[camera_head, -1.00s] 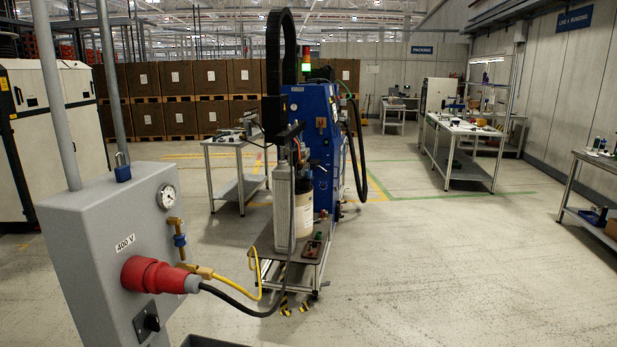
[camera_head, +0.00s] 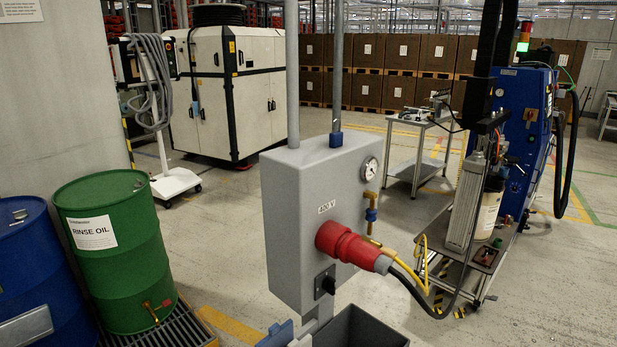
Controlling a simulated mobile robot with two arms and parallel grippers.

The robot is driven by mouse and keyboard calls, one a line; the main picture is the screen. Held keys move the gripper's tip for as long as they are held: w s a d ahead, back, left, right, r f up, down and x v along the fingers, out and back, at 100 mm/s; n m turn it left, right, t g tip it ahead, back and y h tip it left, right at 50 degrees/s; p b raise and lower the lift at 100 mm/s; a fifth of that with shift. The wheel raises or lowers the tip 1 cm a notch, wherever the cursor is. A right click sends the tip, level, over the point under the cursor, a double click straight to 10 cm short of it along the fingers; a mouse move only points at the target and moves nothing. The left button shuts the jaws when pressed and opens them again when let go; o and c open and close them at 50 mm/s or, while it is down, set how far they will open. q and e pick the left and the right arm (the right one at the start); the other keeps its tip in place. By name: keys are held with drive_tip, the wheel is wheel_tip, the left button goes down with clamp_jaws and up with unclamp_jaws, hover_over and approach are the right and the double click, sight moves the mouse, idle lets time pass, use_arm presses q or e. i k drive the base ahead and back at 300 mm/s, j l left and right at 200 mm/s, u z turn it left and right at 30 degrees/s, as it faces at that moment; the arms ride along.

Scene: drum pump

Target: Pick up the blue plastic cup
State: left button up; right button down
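I cannot make out a blue plastic cup in this view. A small blue shape (camera_head: 276,334) is cut off by the bottom edge, below the grey electrical box; I cannot tell what it is. Neither of my grippers is in view.
A grey 400 V box (camera_head: 288,225) with a red plug (camera_head: 345,245) stands close in front. A green rinse oil drum (camera_head: 120,270) and a blue drum (camera_head: 35,280) stand at left. A dark bin (camera_head: 362,330) is below.

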sight(503, 172)
drive_tip(key=u, duration=0.4)
drive_tip(key=i+l+u, duration=0.1)
drive_tip(key=u, duration=0.65)
drive_tip(key=i+l+u, duration=0.1)
drive_tip(key=u, duration=0.25)
drive_tip(key=i+l+u, duration=0.1)
drive_tip(key=l, duration=0.85)
drive_tip(key=k+l+z, duration=0.2)
drive_tip(key=l, duration=1.1)
drive_tip(key=l+z, duration=0.25)
drive_tip(key=l, duration=1.05)
drive_tip(key=l+z, duration=0.25)
drive_tip(key=l, duration=0.7)
drive_tip(key=l+z, duration=0.2)
drive_tip(key=l, duration=0.8)
drive_tip(key=i+l+z, duration=0.1)
drive_tip(key=l+z, duration=0.15)
drive_tip(key=l, duration=0.7)
drive_tip(key=l+u, duration=0.15)
drive_tip(key=l, duration=0.5)
drive_tip(key=k+l+u, duration=0.15)
drive_tip(key=l, duration=0.45)
drive_tip(key=l+u, duration=0.1)
drive_tip(key=l, duration=0.55)
drive_tip(key=k, duration=0.05)
